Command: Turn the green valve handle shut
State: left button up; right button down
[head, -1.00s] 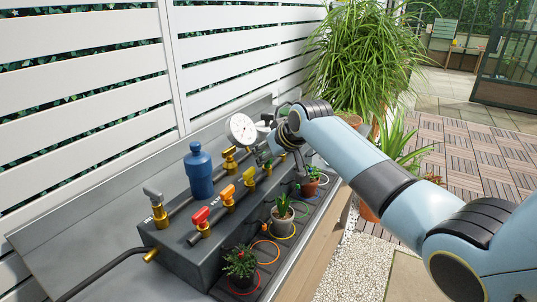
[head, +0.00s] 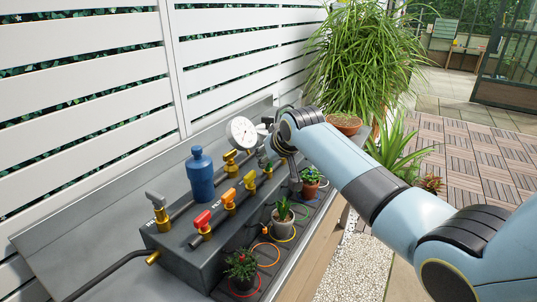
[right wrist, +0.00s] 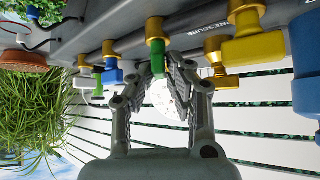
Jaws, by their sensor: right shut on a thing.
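The green valve handle (right wrist: 157,58) hangs from a brass stem on the dark manifold in the right wrist view. My right gripper (right wrist: 160,70) is shut on it, with one dark finger on each side. In the head view my right gripper (head: 271,148) is at the far end of the manifold (head: 185,258), and its fingers and wrist mostly hide the green handle. My left gripper is not in view.
Red (head: 202,219), orange (head: 229,198) and yellow (head: 250,181) handles line the manifold nearby. A white gauge (head: 242,132) and a blue cylinder (head: 199,176) stand behind. Potted plants (head: 283,214) line the front.

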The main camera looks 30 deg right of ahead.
jog(key=shift+r+m+h+p, duration=0.15)
jog(key=shift+m+h+p, duration=0.4)
jog(key=shift+m, duration=0.25)
jog(key=shift+a+m+h, duration=0.1)
jog(key=shift+m+h, duration=0.35)
jog(key=shift+m, duration=0.05)
jog(key=shift+w+f+m+g+h+b, duration=0.1)
jog(key=shift+m+g+h+b, duration=0.15)
jog(key=shift+m, duration=0.2)
jog(key=shift+f+m+g+h+b, duration=0.1)
jog(key=shift+m+g+h, duration=0.05)
jog(key=shift+m+h, duration=0.25)
jog(key=shift+a+f+m+g+h+b, duration=0.1)
jog(key=shift+m+g+h+b, duration=0.3)
jog(key=shift+m+h+b, duration=0.45)
jog(key=m+g+h+b, duration=0.1)
jog(key=m+b, duration=0.1)
jog(key=shift+w+m, duration=0.1)
jog(key=shift+m, duration=0.2)
jog(key=shift+m+g+h+b, duration=0.6)
jog(key=shift+m+g+b, duration=0.3)
jog(key=shift+m+b, duration=0.65)
jog(key=shift+n, duration=0.25)
